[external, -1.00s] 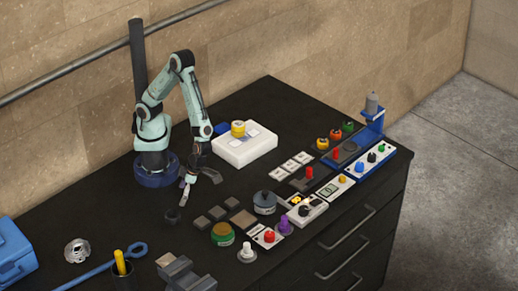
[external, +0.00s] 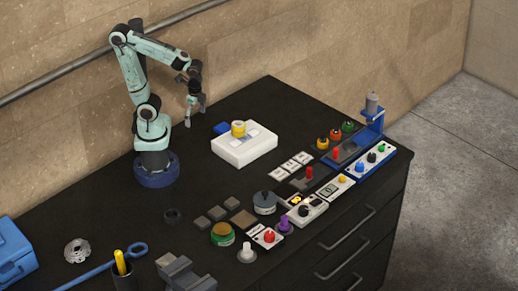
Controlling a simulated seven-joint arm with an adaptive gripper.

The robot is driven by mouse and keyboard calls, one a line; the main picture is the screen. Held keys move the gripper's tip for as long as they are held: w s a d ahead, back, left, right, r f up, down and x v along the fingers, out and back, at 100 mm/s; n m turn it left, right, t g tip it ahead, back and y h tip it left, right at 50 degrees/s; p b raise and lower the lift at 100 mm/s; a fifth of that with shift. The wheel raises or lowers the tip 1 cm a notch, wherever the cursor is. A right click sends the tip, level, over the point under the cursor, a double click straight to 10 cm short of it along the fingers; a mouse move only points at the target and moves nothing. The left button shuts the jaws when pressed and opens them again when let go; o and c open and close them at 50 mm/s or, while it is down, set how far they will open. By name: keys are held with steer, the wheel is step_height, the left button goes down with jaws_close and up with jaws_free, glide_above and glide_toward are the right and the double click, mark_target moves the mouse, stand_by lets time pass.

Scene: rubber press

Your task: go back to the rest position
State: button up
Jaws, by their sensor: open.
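My gripper (external: 196,117) hangs in the air, pointing down, above the black bench top and to the left of the white box. It is open, and I see nothing between its fingers. My arm is raised and bent, with its elbow high near the wall.
A white box (external: 245,150) with a yellow round piece (external: 238,129) on top stands right of my base. Buttons, knobs and small panels line the front edge. A blue press stand (external: 371,124) is at far right. A pipe (external: 60,75) runs along the wall.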

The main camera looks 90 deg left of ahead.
steer(key=s+a+n, duration=0.1)
steer(key=n, duration=0.1)
steer(key=s+a+n, duration=0.1)
steer(key=n, duration=0.2)
steer(key=s+a+r+n, duration=0.1)
steer(key=n, duration=0.1)
steer(key=shift+s+a, duration=0.1)
steer(key=shift+a, duration=0.1)
stand_by(0.8)
